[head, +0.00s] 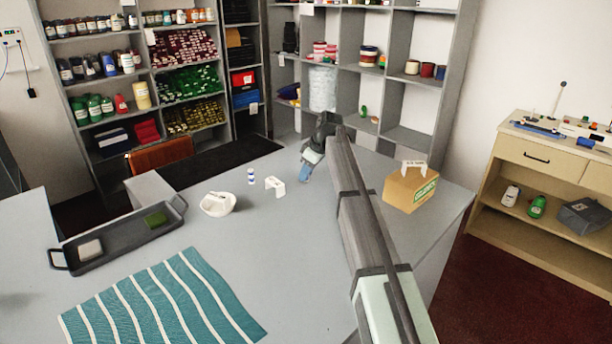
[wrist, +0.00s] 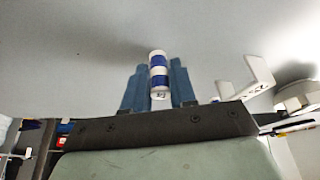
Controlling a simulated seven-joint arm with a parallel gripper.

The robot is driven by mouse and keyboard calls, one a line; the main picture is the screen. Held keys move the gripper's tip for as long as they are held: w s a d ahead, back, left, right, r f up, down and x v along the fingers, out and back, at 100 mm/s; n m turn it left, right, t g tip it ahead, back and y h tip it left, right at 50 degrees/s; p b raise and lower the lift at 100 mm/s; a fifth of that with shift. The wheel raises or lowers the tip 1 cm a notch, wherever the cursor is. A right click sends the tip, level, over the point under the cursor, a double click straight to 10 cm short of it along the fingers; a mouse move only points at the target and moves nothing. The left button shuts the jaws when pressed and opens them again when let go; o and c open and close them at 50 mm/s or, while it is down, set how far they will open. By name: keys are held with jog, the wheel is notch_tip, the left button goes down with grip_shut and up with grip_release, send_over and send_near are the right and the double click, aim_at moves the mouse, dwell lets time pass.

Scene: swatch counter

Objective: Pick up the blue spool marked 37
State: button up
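A small blue-and-white spool (head: 251,176) stands upright on the grey counter (head: 310,235). In the wrist view, the spool (wrist: 159,75) shows between my two blue fingers, with a small dark mark on its white end that I cannot read. My gripper (head: 306,172) is above the counter to the right of the spool, and the head view shows a clear gap between them. The fingers are apart and hold nothing.
A white card stand (head: 275,186) is just right of the spool, and a white bowl (head: 218,204) is in front, to the left. A dark tray (head: 120,243), a striped teal cloth (head: 165,305) and a cardboard box (head: 410,189) also lie on the counter.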

grip_shut()
